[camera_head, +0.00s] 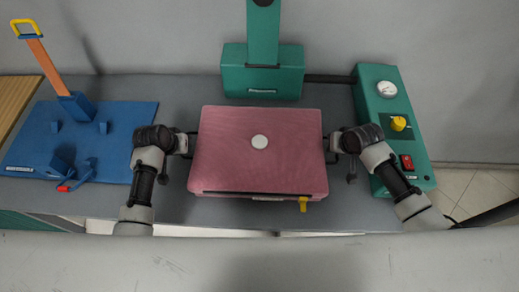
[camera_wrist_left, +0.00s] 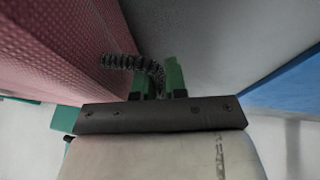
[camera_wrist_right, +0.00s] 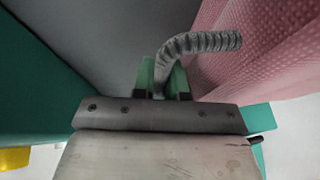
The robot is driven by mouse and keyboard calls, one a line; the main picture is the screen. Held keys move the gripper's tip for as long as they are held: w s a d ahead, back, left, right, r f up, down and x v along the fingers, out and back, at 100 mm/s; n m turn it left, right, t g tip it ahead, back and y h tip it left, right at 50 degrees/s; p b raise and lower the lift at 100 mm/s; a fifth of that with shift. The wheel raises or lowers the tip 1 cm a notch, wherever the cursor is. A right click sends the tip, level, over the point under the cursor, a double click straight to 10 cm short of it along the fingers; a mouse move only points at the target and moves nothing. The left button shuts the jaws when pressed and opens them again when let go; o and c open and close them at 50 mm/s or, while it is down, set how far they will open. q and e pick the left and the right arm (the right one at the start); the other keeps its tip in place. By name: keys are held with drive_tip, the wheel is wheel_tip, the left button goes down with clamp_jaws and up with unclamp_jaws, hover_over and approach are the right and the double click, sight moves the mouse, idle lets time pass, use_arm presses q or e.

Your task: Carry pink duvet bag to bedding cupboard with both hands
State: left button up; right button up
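The pink duvet bag (camera_head: 230,165) is in the middle of the head view, flat and level, with a white round badge on top and a yellow tag at its front edge. It has a grey ribbed handle on each side, seen in the left wrist view (camera_wrist_left: 125,62) and right wrist view (camera_wrist_right: 205,42). My left gripper (camera_head: 185,143) is shut on the left handle, and my right gripper (camera_head: 335,142) is shut on the right handle. I cannot tell whether the bag touches the counter. The bedding cupboard is not identifiable in these views.
The bag is over a grey counter (camera_head: 190,210). A blue board (camera_head: 110,120) with an orange-handled tool is on the left. A green press stand (camera_head: 262,72) is behind the bag. A green control box (camera_head: 385,105) with gauge and knob stands close to my right arm.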

use_arm(q)
clamp_jaws()
use_arm(e)
clamp_jaws()
idle(0.7)
use_arm(q)
drive_tip(key=shift+r, duration=0.15)
use_arm(e)
drive_tip(key=shift+w+r, duration=0.1)
